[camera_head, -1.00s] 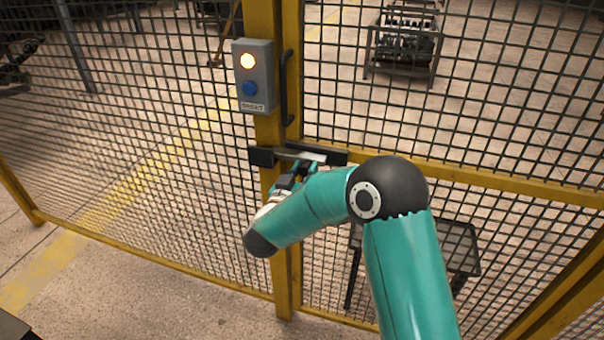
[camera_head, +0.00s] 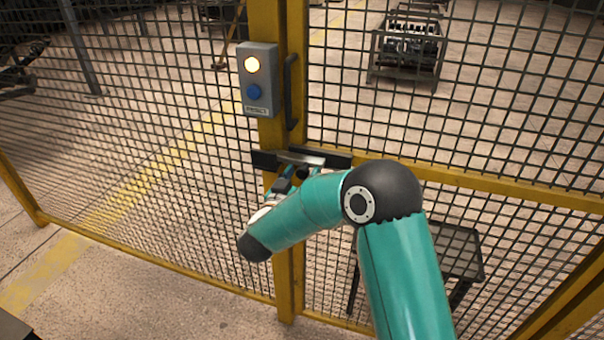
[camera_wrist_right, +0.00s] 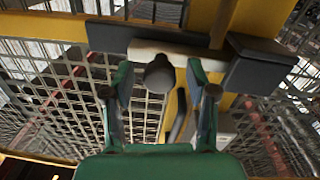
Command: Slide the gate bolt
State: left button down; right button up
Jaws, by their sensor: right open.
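The gate bolt (camera_head: 301,157) is a pale metal bar lying level between a left dark block (camera_head: 265,160) and a right dark block (camera_head: 338,160) on the yellow gate post. In the right wrist view the bolt (camera_wrist_right: 170,54) carries a dark round knob (camera_wrist_right: 159,73). My right gripper (camera_head: 299,174) is just below the bolt in the head view. In the wrist view my open right gripper (camera_wrist_right: 159,82) has one finger on each side of the knob, with gaps showing. Whether it touches the bolt cannot be told. My left gripper is not in view.
A grey control box (camera_head: 258,80) with a lit amber lamp and a blue button hangs above the bolt. A dark gate handle (camera_head: 291,92) stands beside it. Yellow-framed wire mesh fills both sides. A parts rack (camera_head: 408,48) and a dark table (camera_head: 462,250) stand behind the mesh.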

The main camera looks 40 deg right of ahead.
jog(key=v, duration=1.1)
jog(key=shift+a, duration=0.25)
jog(key=shift+s+f, duration=0.1)
